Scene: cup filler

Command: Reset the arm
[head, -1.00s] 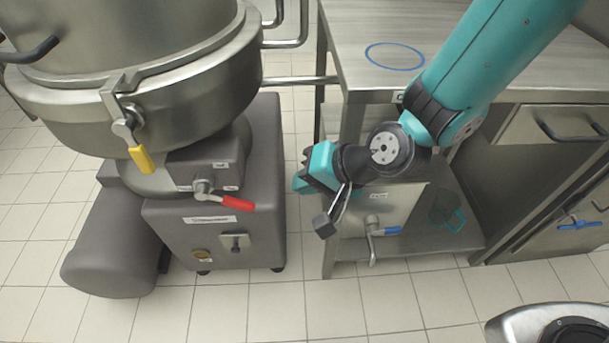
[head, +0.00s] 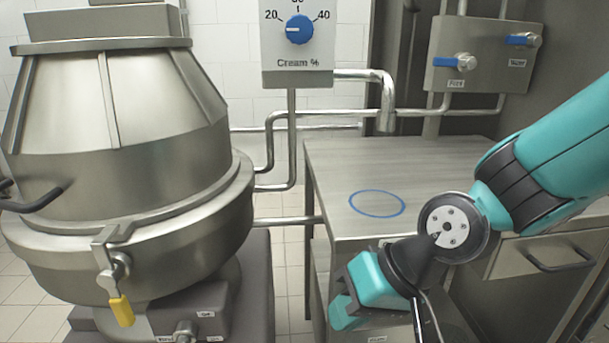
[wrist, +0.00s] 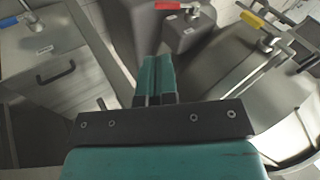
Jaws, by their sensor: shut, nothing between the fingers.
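My arm is teal and comes in from the right in the head view. My gripper (head: 343,312) is in front of the steel table's (head: 325,165) near left corner, apart from the machine. In the wrist view the two teal fingers of my gripper (wrist: 156,65) lie side by side, closed with nothing between them. The fingertips are partly cut off from clear sight in the head view by the gripper body.
A large steel kettle (head: 120,150) with a yellow-handled valve (head: 121,310) stands at left. A blue ring (head: 377,203) marks the bare tabletop under a spout (head: 387,118). A blue cream dial (head: 299,29) and blue-handled taps (head: 455,63) are behind. A red handle (wrist: 172,5) shows in the wrist view.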

